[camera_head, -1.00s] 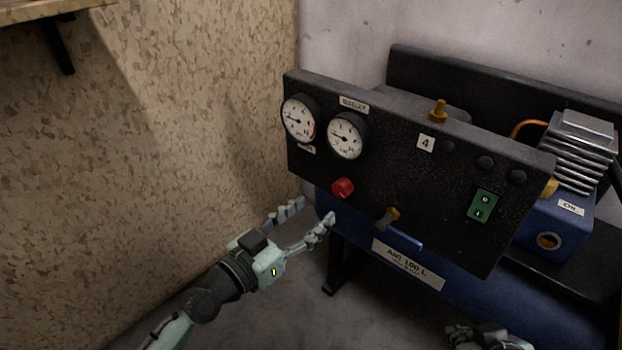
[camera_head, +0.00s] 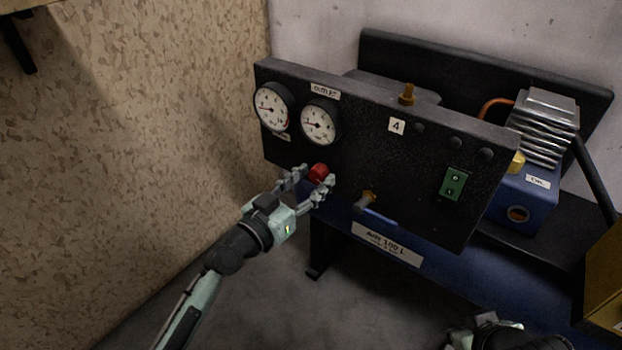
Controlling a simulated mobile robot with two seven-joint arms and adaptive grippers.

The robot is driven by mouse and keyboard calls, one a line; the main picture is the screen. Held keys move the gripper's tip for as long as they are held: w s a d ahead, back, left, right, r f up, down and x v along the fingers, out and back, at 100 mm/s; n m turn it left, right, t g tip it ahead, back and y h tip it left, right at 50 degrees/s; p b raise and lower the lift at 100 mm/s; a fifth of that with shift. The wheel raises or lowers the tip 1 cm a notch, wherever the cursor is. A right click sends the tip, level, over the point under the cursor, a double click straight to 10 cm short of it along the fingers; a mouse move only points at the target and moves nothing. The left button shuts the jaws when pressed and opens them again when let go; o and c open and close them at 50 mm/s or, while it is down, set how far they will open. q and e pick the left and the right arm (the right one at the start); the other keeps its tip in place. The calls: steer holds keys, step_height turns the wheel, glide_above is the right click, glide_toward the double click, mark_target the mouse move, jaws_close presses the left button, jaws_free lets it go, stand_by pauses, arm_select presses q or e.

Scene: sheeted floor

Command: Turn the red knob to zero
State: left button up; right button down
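The red knob (camera_head: 318,172) is on the lower left of the black control panel (camera_head: 375,160), below two round white gauges. The left gauge (camera_head: 272,105) and the right gauge (camera_head: 320,121) both have thin needles; their exact readings are too small to tell. My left gripper (camera_head: 317,175) is open, with one finger on each side of the red knob. I cannot tell whether the fingers touch it. Part of my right arm's end (camera_head: 510,335) shows at the bottom edge; its fingers are not clear.
A blue-handled valve (camera_head: 375,210) sticks out right of the knob. A green switch (camera_head: 453,184) is farther right. A blue tank (camera_head: 470,275) lies below the panel. A speckled wall (camera_head: 130,150) stands left. A yellow box (camera_head: 606,285) is at the right edge.

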arm_select(q)
steer(key=c, duration=0.9)
